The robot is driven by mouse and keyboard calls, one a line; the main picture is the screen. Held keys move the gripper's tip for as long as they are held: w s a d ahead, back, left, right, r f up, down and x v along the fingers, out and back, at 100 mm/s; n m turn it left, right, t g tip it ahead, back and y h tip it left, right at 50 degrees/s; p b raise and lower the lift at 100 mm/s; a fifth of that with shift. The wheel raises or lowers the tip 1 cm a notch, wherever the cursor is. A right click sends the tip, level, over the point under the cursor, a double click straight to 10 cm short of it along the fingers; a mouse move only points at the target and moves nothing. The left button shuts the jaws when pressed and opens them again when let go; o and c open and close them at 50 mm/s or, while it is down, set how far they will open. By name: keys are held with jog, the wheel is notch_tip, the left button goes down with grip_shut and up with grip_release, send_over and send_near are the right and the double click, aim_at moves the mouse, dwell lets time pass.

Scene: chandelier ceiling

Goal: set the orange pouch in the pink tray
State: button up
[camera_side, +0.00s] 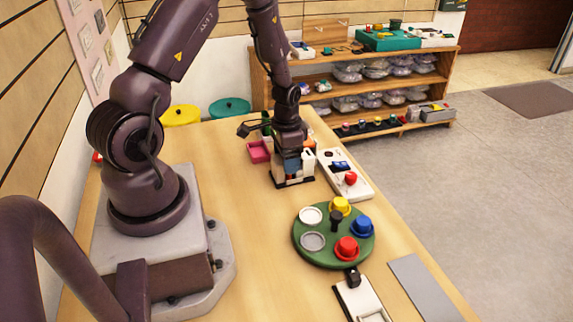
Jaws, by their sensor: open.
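The pink tray (257,151) lies on the wooden table, to the left of my gripper. My gripper (290,151) points down over a small black-based holder (292,181) with white and blue items in it. An orange patch (310,143) shows just right of and behind my gripper; it may be the orange pouch, but it is mostly hidden and too small to be sure. My gripper is open; its fingertips are partly lost against the items, and I cannot tell whether they touch anything.
A white board with a red knob (350,178) lies to the right. A green round turntable (323,262) with coloured pieces stands nearer. A grey mat (424,285) and a black-and-white device (361,303) are at the front. The table's middle left of the turntable is clear.

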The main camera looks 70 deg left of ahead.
jog(key=c, duration=0.8)
jog(key=shift+o, duration=0.2)
jog(key=shift+w+r, duration=0.1)
jog(key=shift+r, duration=3.7)
